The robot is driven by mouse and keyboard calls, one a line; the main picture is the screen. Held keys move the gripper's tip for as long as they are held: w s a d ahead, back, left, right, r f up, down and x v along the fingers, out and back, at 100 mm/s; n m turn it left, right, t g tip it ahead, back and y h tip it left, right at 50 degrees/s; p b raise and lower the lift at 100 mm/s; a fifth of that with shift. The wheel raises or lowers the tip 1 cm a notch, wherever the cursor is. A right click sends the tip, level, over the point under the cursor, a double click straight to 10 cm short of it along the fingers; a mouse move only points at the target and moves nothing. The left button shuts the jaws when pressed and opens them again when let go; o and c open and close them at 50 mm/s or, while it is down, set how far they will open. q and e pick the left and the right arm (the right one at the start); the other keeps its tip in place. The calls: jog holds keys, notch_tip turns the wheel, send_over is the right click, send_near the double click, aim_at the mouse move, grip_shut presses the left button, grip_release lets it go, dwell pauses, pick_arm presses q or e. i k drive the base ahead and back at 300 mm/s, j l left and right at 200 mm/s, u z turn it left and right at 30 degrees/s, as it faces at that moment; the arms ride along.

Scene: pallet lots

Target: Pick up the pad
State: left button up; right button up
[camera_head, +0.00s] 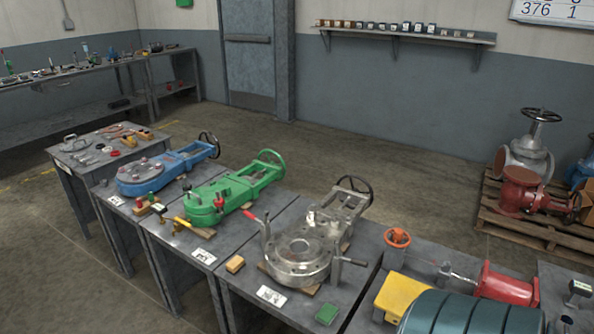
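A small flat green block (327,314), which looks like a pad, lies near the front edge of the grey table (220,290). It is in front of the large silver valve (300,268) and to the right of a white printed card (271,296). A small tan-yellow block (235,264) lies to the left of the silver valve; I cannot tell whether it is a sponge or wood. Neither of my grippers is in view.
A green valve (205,206) and a blue valve (140,177) lie on the tables to the left. At right are a yellow block (398,296), a ribbed teal cylinder (470,318) and a red actuator (508,286). A pallet (520,232) holds more valves. The floor behind is clear.

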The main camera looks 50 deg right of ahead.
aim_at(328, 313)
jog(key=i+z, duration=0.25)
jog(key=i, duration=0.8)
jog(key=z, duration=3.1)
